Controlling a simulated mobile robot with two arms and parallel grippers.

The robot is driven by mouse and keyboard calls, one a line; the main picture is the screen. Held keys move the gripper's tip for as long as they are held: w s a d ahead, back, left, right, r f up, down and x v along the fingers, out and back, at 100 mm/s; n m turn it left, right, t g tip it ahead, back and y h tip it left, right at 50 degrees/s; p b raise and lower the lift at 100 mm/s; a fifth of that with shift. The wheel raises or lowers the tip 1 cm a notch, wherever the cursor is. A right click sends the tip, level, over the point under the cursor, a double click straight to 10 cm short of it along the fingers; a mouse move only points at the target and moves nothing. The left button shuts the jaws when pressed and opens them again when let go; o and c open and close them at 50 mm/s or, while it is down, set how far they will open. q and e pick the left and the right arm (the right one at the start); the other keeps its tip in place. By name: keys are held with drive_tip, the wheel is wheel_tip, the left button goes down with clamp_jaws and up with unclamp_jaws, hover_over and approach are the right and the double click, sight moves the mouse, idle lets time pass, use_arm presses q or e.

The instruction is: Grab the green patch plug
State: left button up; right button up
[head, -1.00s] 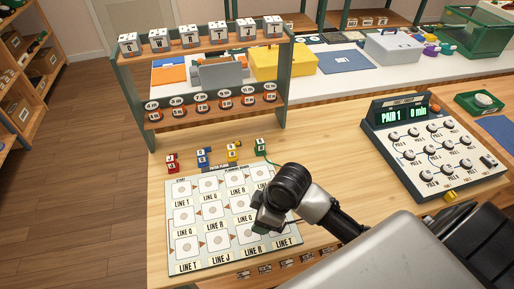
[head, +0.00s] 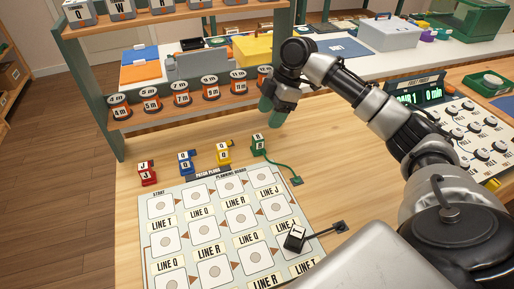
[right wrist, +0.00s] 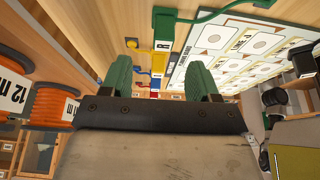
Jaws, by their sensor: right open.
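The green patch plug (head: 258,145) stands on the wooden table just behind the planning board's far edge, at the right end of a row of coloured plugs. Its green cord runs to the right. The plug also shows in the right wrist view (right wrist: 165,22), near the top, beyond my fingers. My right gripper (head: 270,112) has green fingers and hangs above the table, behind the plug and apart from it. In the right wrist view its fingers (right wrist: 160,78) are spread with nothing between them. My left gripper is not in view.
Yellow (head: 223,153), blue (head: 186,163) and red (head: 147,174) plugs stand left of the green one. A black plug (head: 296,238) lies on the planning board (head: 178,222). A shelf with orange spools (head: 182,93) stands behind.

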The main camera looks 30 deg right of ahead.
sight(258, 137)
drive_tip(key=x, duration=0.8)
drive_tip(key=shift+s+a, duration=0.15)
drive_tip(key=shift+a, duration=0.2)
drive_tip(key=shift+r, duration=0.1)
drive_tip(key=c, duration=1)
